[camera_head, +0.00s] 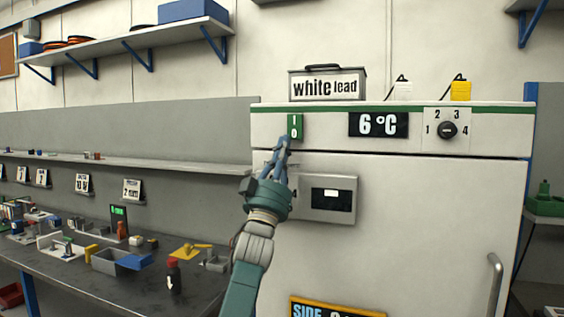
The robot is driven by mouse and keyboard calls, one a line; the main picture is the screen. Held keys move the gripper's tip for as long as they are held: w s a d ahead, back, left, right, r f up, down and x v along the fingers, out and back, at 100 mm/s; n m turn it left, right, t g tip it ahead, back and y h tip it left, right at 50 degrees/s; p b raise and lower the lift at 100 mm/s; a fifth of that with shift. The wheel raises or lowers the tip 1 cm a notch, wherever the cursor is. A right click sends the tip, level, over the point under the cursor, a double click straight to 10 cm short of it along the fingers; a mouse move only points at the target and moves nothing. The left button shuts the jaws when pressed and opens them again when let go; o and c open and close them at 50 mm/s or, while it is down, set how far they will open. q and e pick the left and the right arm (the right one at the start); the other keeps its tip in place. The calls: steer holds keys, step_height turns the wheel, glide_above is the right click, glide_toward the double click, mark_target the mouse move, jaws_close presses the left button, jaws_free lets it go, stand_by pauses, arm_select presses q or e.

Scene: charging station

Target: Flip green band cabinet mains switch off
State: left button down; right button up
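The white cabinet (400,210) has a green band (340,108) along its top front. A green mains switch (295,121) marked I above O is on its front at the left end of the band. My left gripper (283,141) is just below and slightly left of the switch, with its fingers pointing up and drawn together. Its tips overlap the switch's lower left edge in the picture; I cannot tell whether they touch. The position of the switch's rocker is too small to tell. My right gripper is not in view.
A "white lead" box (328,86) stands on top. A cluttered workbench (85,287) is at left, under a shelf (140,160).

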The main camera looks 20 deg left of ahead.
arm_select(q)
steer(key=v, duration=1.2)
steer(key=shift+w+f, duration=0.25)
steer(key=shift+w, duration=0.05)
